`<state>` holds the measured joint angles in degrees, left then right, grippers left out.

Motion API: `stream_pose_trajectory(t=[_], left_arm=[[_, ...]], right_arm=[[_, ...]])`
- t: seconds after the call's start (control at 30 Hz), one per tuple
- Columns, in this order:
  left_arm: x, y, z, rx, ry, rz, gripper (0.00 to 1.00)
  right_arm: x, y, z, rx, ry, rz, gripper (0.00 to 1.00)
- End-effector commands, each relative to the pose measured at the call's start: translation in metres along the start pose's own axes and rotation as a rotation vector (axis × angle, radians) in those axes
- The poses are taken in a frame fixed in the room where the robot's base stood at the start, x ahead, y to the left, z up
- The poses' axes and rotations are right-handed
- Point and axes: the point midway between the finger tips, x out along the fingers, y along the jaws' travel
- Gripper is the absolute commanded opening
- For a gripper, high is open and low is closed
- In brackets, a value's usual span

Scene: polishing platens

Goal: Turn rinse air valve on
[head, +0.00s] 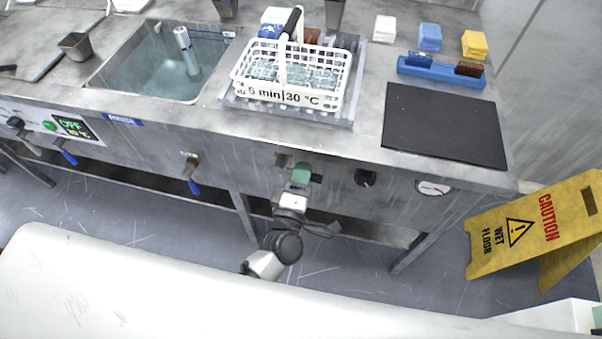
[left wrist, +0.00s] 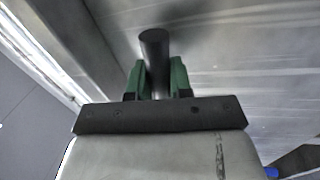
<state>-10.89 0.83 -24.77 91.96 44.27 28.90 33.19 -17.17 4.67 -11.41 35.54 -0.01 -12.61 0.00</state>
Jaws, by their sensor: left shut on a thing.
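My left gripper (head: 301,174) is at the front panel of the steel bench, below the white basket. In the left wrist view its green fingers (left wrist: 159,80) are closed on either side of a dark round valve handle (left wrist: 155,48). The handle's end sticks out beyond the fingers. In the head view the gripper mostly hides this handle, and no label for it can be read. A black knob (head: 365,178) and a round gauge (head: 433,188) are on the panel to its right. My right gripper is not in view.
A blue-handled valve (head: 191,174) is on the panel left of the gripper, and another blue handle (head: 66,154) is farther left. The white basket (head: 290,75) stands on the bench above. A yellow wet-floor sign (head: 530,228) stands at the right. The bench legs stand below.

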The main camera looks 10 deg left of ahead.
Motion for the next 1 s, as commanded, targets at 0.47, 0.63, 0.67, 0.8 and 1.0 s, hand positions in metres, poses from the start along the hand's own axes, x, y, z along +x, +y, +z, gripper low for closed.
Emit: stream_pose_trajectory(t=[0.47,0.63,0.67,0.8,1.0], left_arm=[[-0.0005,-0.0001,0.0001,-0.015,0.003,-0.002,0.00],[-0.0004,0.0000,0.0000,-0.014,0.003,-0.002,0.42],[-0.0003,0.0001,0.0000,-0.014,0.003,-0.002,0.45],[-0.0001,0.0003,0.0000,-0.014,0.003,-0.001,0.45],[-0.0049,-0.0003,0.0000,-0.013,0.003,-0.002,0.45]], right_arm=[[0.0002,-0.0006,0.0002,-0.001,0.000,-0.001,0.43],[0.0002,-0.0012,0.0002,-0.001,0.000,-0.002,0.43],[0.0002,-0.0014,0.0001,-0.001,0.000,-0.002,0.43],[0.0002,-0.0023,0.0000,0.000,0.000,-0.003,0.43],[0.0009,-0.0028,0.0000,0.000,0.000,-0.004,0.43]])
